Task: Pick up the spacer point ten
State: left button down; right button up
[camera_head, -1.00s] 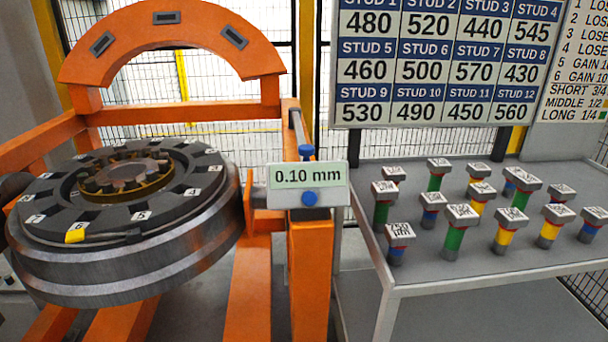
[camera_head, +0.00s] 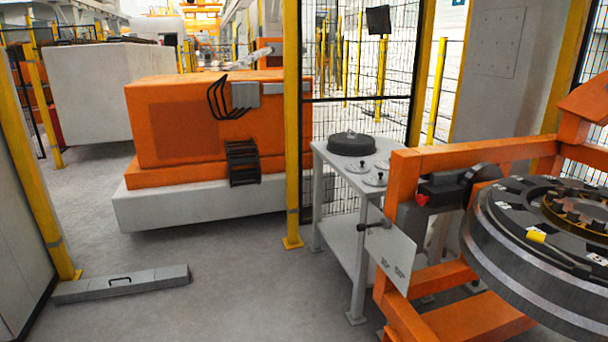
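A small grey table (camera_head: 336,158) stands at centre right. On it are a dark round disc with a knob (camera_head: 352,143) and smaller grey discs with knobs, one at the front (camera_head: 375,179) and one at the left (camera_head: 358,167). No marking on them is legible, so I cannot tell whether one is the point ten spacer. Neither of my grippers is in view.
The wheelset (camera_head: 505,251) sits in an orange gantry frame (camera_head: 455,157) at right, with a pale plate (camera_head: 391,249) at its near side. A grey bar (camera_head: 120,284) lies on the floor (camera_head: 230,285), which is open at left.

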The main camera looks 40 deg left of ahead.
aim_at(360, 168)
jog(key=u, duration=1.25)
jog(key=i, duration=2.35)
jog(key=z, duration=0.85)
jog(key=i, duration=0.2)
jog(key=z, duration=0.1)
